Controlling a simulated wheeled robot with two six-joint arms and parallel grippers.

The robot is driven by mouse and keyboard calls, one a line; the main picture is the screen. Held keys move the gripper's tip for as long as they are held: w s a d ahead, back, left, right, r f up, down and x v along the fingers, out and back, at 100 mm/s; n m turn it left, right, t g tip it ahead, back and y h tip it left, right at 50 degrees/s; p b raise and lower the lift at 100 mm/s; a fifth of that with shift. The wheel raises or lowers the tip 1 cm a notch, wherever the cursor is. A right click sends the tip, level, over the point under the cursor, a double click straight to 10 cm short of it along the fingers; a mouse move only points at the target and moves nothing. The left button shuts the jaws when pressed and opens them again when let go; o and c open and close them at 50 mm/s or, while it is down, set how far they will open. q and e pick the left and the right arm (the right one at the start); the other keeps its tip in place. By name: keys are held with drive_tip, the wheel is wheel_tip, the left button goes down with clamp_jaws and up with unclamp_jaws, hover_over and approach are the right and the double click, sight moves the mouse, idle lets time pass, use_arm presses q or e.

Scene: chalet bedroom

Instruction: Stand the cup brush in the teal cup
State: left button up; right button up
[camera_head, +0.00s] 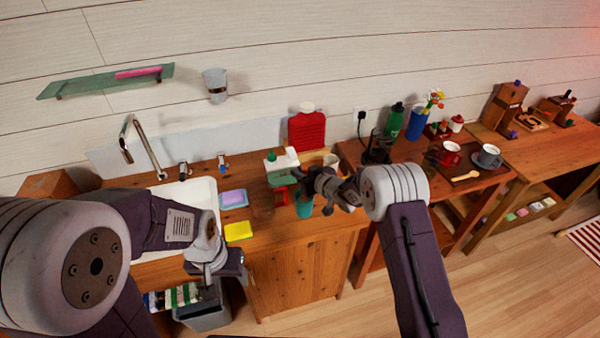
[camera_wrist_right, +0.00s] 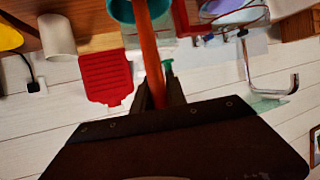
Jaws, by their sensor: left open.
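The teal cup (camera_head: 304,209) stands on the wooden counter near its right end, just left of my right gripper (camera_head: 325,188). It also shows at the top edge of the right wrist view (camera_wrist_right: 120,11). In that view my right gripper (camera_wrist_right: 163,94) is shut on the orange handle of the cup brush (camera_wrist_right: 150,52). The handle runs from the fingers across the cup's mouth and out of the picture. The brush's far end is hidden, so I cannot tell whether it is inside the cup. My left gripper (camera_head: 218,276) is open and empty, low in front of the sink counter.
A yellow sponge (camera_head: 238,231) and a lilac sponge on a blue dish (camera_head: 234,199) lie by the sink (camera_head: 204,192). A red board (camera_head: 307,131) leans at the wall. A side table at right holds bottles, mugs and a tray (camera_head: 478,169). A grey bin (camera_head: 205,308) stands below.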

drive_tip(key=o, duration=0.4)
drive_tip(key=shift+d, duration=0.1)
drive_tip(key=b+v, duration=0.1)
drive_tip(key=v, duration=0.8)
drive_tip(key=shift+b, duration=0.35)
